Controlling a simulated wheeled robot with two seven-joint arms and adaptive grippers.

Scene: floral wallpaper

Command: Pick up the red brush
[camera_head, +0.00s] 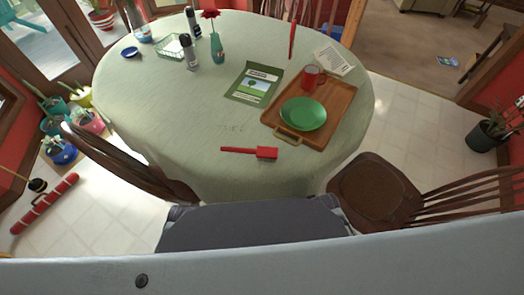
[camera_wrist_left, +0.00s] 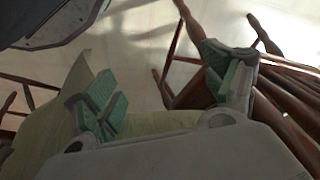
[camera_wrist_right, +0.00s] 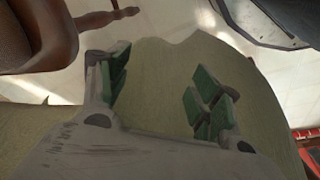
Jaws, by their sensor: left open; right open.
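The red brush (camera_head: 250,152) lies flat near the front edge of the round table (camera_head: 190,120), its handle to the left and its head to the right. No gripper shows in the head view. My left gripper (camera_wrist_left: 170,95) shows in the left wrist view, its green-padded fingers apart and nothing between them. My right gripper (camera_wrist_right: 160,92) shows in the right wrist view, also open and empty, with the tablecloth and pale floor behind it. The brush is not clearly seen in either wrist view.
Right of the brush is a wooden tray (camera_head: 333,117) with a green plate (camera_head: 303,114) and a red mug (camera_head: 311,77). A green booklet (camera_head: 254,83) lies behind the brush. Dark bottles (camera_head: 188,52) and a flower vase (camera_head: 217,47) stand further back. A wooden chair (camera_head: 378,190) stands at right.

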